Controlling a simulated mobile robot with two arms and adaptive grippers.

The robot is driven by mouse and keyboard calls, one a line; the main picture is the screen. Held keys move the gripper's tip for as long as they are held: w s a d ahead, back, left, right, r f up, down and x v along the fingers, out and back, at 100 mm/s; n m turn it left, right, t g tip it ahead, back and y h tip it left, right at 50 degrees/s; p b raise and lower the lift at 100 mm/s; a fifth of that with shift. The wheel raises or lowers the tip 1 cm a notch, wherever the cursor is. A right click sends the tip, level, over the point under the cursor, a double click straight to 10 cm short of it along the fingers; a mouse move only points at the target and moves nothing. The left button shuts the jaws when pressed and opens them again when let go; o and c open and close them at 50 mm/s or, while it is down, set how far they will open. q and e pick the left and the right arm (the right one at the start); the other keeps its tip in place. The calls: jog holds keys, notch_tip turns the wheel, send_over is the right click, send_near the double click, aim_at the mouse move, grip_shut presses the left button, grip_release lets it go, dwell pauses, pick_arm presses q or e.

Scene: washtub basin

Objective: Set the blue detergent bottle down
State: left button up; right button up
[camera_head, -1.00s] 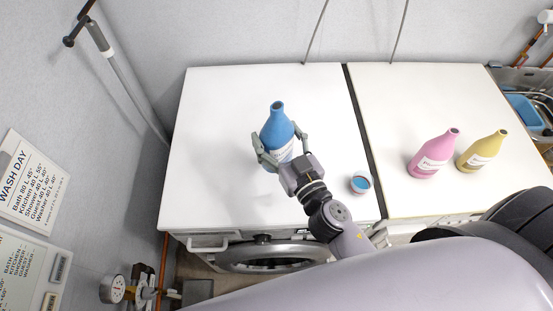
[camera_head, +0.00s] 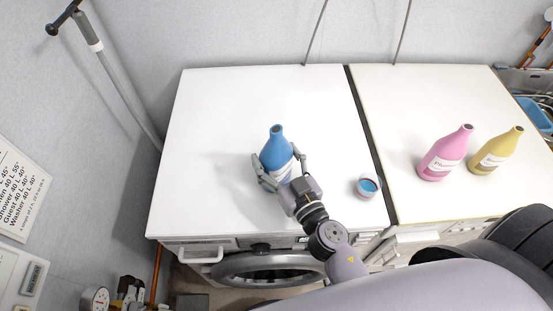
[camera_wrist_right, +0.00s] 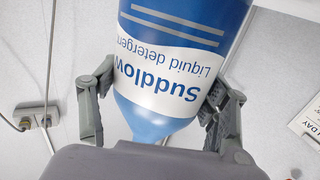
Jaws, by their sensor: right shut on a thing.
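The blue detergent bottle (camera_head: 275,148) stands roughly upright over the left white machine top (camera_head: 215,120). My right gripper (camera_head: 277,160) is shut on it, with a finger on each side of its body. In the right wrist view the bottle (camera_wrist_right: 178,70) fills the middle, its white label upside down, between the two grey fingers. Its base is partly hidden by the gripper in the head view, and I cannot tell whether it touches the top. My left gripper is not in view.
A pink bottle (camera_head: 444,155) and a yellow bottle (camera_head: 496,152) stand on the right machine top. The left top is clear around the blue bottle.

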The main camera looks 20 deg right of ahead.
jog(key=shift+r, duration=0.15)
jog(key=o, duration=1.5)
jog(key=shift+f, duration=0.3)
jog(key=o, duration=0.4)
jog(key=shift+o, duration=0.2)
jog(key=shift+r, duration=0.1)
jog(key=shift+r, duration=0.2)
jog(key=s+d+b, duration=0.1)
jog(key=s+b, duration=0.5)
jog(key=s, duration=0.6)
jog(key=shift+d+b, duration=0.35)
jog(key=shift+b, duration=0.05)
